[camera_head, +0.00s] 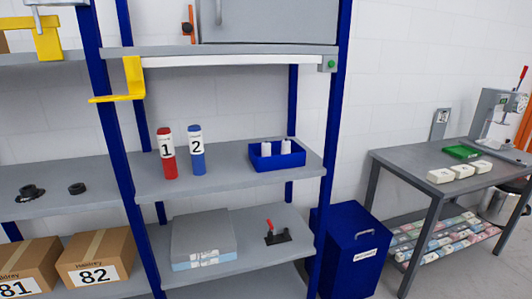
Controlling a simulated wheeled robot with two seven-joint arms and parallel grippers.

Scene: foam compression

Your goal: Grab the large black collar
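Two black round parts lie on the middle shelf at the far left. The larger one, a black collar (30,192) with a wide flange and a raised centre, is near the left edge of the picture. A smaller black ring (77,188) lies to its right, apart from it.
Blue posts (110,130) stand between the left shelf and the middle bay. A red bottle (167,153), a blue bottle (196,150) and a blue bin (277,155) stand on the middle bay's shelf. Yellow brackets (132,80) hang above. Boxes (95,258) sit below the collar.

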